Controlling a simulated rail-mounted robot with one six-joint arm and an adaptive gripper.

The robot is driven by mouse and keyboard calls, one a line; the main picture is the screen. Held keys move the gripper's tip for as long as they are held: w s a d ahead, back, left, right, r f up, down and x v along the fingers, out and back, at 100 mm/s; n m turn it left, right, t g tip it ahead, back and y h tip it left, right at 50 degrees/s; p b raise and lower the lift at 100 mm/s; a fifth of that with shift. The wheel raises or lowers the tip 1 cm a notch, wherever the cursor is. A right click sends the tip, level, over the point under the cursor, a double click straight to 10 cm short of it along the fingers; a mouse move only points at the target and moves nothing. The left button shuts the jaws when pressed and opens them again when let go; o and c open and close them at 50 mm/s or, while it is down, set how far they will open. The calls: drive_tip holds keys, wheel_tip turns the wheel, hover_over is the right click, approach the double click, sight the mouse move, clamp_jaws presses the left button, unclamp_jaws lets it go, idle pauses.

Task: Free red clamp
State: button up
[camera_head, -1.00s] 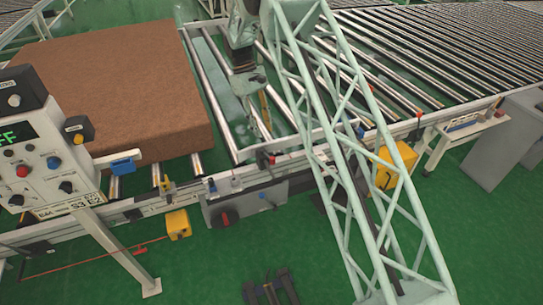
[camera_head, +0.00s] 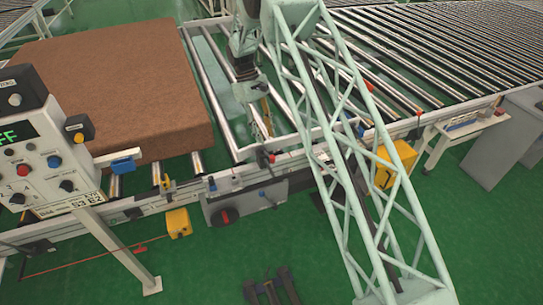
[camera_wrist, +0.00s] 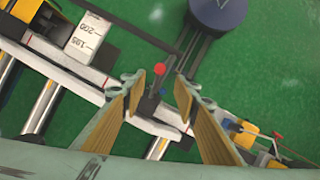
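A small red-topped clamp (camera_head: 269,158) sits on the near rail of the roller conveyor. In the wrist view its red knob (camera_wrist: 159,69) stands on a dark lever or post, between and just beyond my fingertips. My gripper (camera_wrist: 157,86) is open, with its tan-padded fingers apart on either side of the clamp and nothing held. In the head view my gripper (camera_head: 267,126) points down close to the clamp at the rail. Contact between fingers and clamp cannot be told.
A brown mattress (camera_head: 110,85) lies on the rollers at left. A control console (camera_head: 45,160) stands at front left. A grey box (camera_head: 245,205) with a red knob hangs below the rail. Yellow boxes (camera_head: 178,223) sit by the frame. A white scale block (camera_wrist: 88,38) stands on the rail.

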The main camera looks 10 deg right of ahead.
sight(272, 156)
drive_tip(key=x, duration=1)
drive_tip(key=shift+f+p, duration=0.25)
drive_tip(key=shift+p, duration=0.15)
drive_tip(key=shift+c, duration=0.5)
clamp_jaws()
